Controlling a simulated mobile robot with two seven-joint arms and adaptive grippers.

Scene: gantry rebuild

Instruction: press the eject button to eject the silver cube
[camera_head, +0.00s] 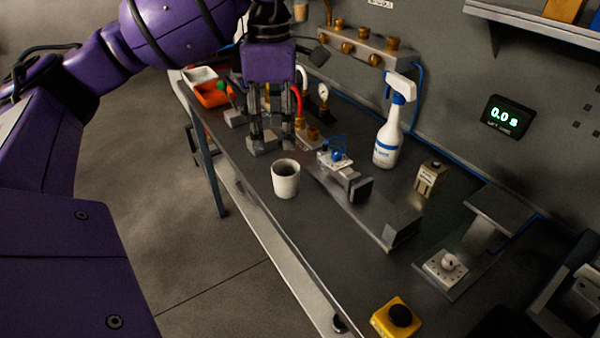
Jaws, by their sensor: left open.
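A yellow box with a round black push button (400,315) on top sits at the near right of the bench; it looks like the eject button. A grey metallic block (403,228) stands at the near end of a long flat metal fixture (350,205); it may be the silver cube, but I cannot be sure. My left gripper (266,143) points down over the far part of the bench, open, its two dark fingers apart. It is far from the yellow box.
A white cup (285,178) stands near the front edge. A wall display (508,117) reads 0.0 s. An orange tray (212,94) is at the far left.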

